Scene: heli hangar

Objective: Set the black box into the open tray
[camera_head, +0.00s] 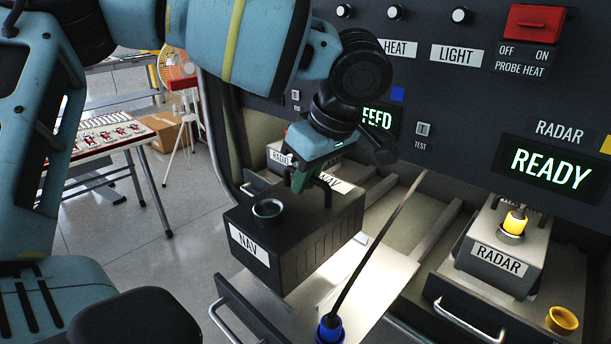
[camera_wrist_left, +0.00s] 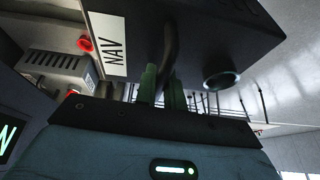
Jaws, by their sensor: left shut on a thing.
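The black box (camera_head: 318,239), labelled NAV, hangs upright from its top handle in my left gripper (camera_head: 312,182). The gripper is shut on that handle. In the left wrist view the box (camera_wrist_left: 215,35) fills the top, with the green fingers (camera_wrist_left: 162,88) at its handle. A round socket is on the box's top. The open tray (camera_head: 385,282) is pulled out from the console below and right of the box, with its handled front at lower left. The box covers part of the tray; I cannot tell the gap between them. My right gripper is not in view.
A dark cable with a blue plug (camera_head: 328,328) crosses in front of the tray. Right of it, a RADAR unit (camera_head: 500,255) sits in another tray, with a yellow cap (camera_head: 562,320) nearby. Grey units stand behind the box. A table (camera_head: 105,135) is at left.

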